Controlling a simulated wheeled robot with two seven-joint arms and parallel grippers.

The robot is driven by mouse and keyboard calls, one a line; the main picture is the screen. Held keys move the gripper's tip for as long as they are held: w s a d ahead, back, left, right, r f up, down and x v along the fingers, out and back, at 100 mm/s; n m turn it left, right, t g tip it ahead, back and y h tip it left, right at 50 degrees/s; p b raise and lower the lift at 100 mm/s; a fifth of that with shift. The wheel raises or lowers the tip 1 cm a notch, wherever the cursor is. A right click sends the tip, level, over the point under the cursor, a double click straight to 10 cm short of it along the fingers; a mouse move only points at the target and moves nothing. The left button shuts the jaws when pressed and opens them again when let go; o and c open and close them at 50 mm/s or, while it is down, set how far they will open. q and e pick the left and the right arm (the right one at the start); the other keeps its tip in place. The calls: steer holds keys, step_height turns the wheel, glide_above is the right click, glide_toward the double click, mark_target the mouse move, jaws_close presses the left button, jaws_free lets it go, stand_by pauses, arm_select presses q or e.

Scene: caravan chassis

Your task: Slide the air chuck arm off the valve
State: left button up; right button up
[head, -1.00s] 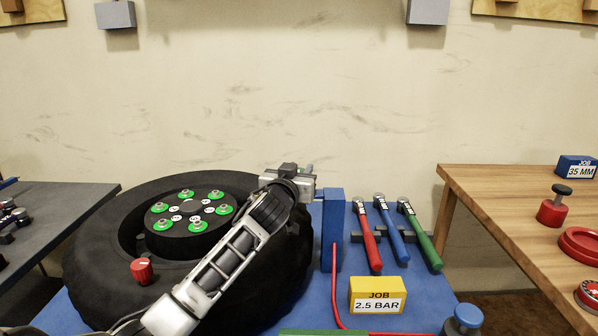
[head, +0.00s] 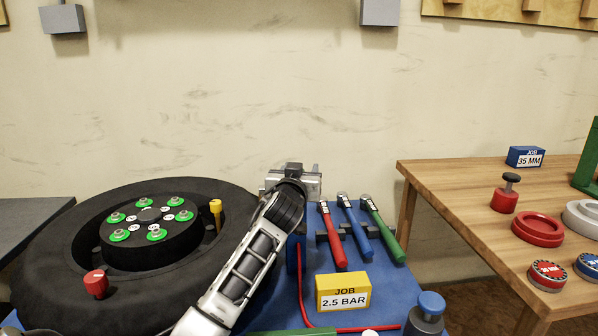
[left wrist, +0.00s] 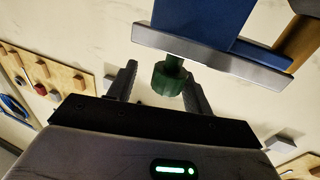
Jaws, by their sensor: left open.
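A blue post (head: 293,262) with a red hose stands beside the black tyre (head: 60,240); my left arm hides much of it. My left gripper (head: 293,180) is at the post's top. In the left wrist view, its open fingers (left wrist: 160,88) stand on either side of a green knob (left wrist: 168,80), which hangs under a grey bar (left wrist: 210,52) with a blue block (left wrist: 205,20) above. I cannot tell whether the fingers touch the knob. A yellow peg (head: 215,207), perhaps the valve, stands at the tyre's inner right side. My right gripper is out of view.
Red, blue and green tools (head: 356,228) lie in a rack right of my arm. A yellow job block (head: 342,292) reading 2.5 BAR is in front of them. A red knob (head: 96,284) is on the tyre. A wooden table (head: 450,190) stands at right.

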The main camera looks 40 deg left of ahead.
arm_select(q)
steer(key=shift+a, duration=0.1)
steer(key=b+v, duration=0.1)
steer(key=v, duration=1.5)
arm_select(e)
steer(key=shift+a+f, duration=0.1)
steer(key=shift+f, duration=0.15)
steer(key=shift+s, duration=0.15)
